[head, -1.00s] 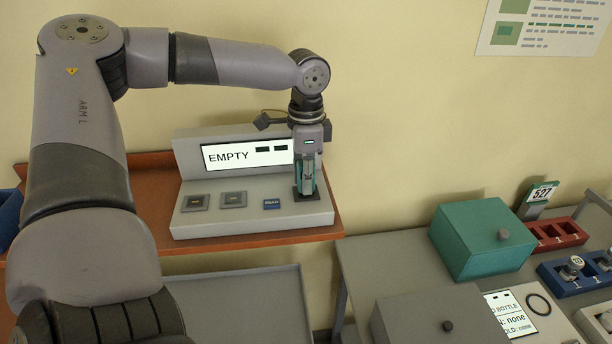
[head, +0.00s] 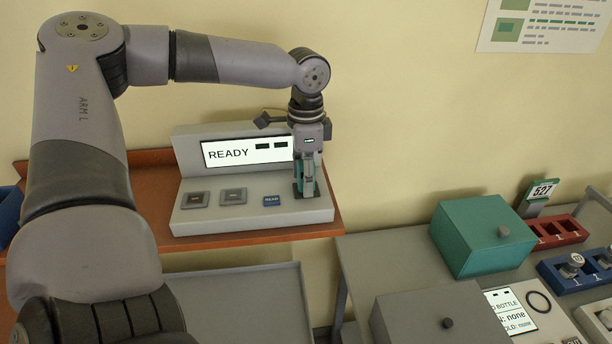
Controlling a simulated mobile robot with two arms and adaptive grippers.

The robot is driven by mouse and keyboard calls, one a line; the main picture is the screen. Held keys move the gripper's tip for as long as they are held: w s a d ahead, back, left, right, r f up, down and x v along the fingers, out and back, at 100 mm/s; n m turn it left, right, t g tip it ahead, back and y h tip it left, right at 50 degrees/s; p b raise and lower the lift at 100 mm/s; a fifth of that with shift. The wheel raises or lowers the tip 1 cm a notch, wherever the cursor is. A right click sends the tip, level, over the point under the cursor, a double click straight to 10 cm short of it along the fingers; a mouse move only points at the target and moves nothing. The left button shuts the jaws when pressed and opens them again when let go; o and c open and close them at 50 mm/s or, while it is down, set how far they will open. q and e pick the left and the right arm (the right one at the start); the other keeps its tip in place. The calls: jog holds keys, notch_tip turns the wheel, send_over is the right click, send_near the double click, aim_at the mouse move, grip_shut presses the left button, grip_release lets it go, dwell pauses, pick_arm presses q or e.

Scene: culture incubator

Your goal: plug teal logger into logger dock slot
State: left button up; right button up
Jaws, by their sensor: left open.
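The grey logger dock (head: 250,221) stands on an orange-brown shelf, and its screen (head: 230,153) reads READY. The teal logger (head: 309,171) is upright at the dark slot plate (head: 297,190) at the dock's right end. My left gripper (head: 304,183) points straight down over that slot, with its open fingers around the logger. The fingers hide much of the logger and the slot opening, so how deep it sits is hard to tell. My right gripper is not in view.
A teal box (head: 482,238), a grey box (head: 432,318), a red rack (head: 557,232) and a blue rack (head: 567,277) stand on the right bench. A grey tray surface (head: 240,300) below is bare.

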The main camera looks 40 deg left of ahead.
pick_arm(q)
notch_tip(320, 180, up, 12)
jog(key=shift+f, duration=0.1)
dwell(0.5)
